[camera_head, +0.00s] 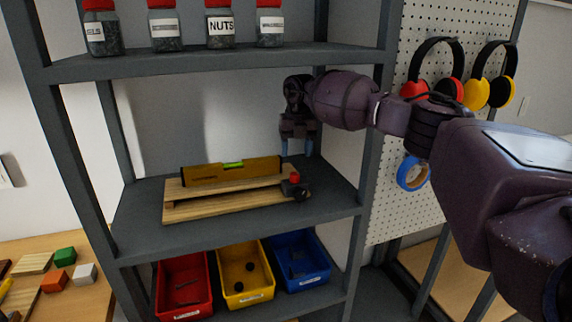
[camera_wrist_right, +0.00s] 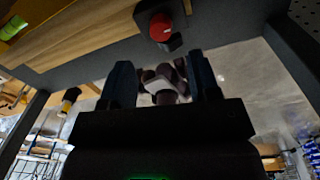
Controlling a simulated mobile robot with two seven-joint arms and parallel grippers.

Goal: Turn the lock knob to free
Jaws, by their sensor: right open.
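The lock knob (camera_head: 294,178) has a red top and a black base. It sits at the right end of a wooden board (camera_head: 235,203) on the middle shelf. A yellow-brown spirit level (camera_head: 231,171) with a green vial lies along the board. My right gripper (camera_head: 297,147) hangs above and a little behind the knob, fingers pointing down, apart from it. The right wrist view shows its two fingers (camera_wrist_right: 163,84) open and empty, with the red knob (camera_wrist_right: 160,27) beyond them near the top. My left gripper is not in view.
Jars with red lids (camera_head: 220,24) stand on the shelf above. Red, yellow and blue bins (camera_head: 183,285) sit on the shelf below. A rack post (camera_head: 372,130) is close beside my right arm. Headphones (camera_head: 434,66) and blue tape (camera_head: 412,173) hang on the pegboard at right.

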